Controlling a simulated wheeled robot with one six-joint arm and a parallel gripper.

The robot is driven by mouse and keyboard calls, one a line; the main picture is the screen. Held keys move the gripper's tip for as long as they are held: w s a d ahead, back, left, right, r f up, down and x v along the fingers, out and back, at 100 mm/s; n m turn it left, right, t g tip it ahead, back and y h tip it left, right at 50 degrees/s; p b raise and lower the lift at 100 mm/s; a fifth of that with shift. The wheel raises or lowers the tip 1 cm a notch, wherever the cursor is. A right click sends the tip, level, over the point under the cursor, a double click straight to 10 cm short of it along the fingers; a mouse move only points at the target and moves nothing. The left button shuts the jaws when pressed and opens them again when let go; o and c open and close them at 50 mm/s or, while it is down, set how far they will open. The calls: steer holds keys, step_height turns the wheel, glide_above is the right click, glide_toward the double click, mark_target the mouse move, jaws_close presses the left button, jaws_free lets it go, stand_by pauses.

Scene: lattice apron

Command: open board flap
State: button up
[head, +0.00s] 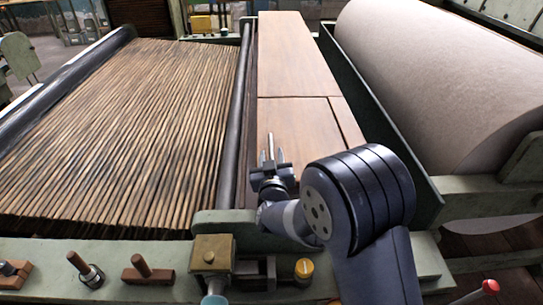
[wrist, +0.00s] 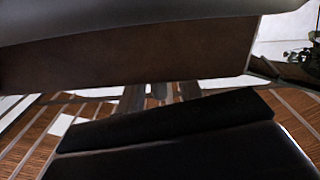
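The board flap (head: 292,117) appears to be the near brown section of the long wooden board, marked off by a seam across it. It looks closed, nearly level with the far section (head: 290,50). My gripper (head: 270,155) is over the near part of this board, with its fingers pointing away from me. I cannot tell whether it touches the wood. In the wrist view a brown panel (wrist: 130,62) fills the upper middle, with narrow finger-like shapes below it. The gap between the fingers is not clear, and I see nothing held.
A slatted wooden lattice (head: 130,125) lies left of the board, behind a dark bar (head: 234,130). A large pale roll (head: 440,75) lies right, past a dark green rail (head: 375,115). A pale green beam with wooden pegs (head: 140,268) and a brass block (head: 212,252) runs in front.

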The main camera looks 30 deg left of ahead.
steer(key=shift+c, duration=0.2)
jaws_close()
stand_by(0.4)
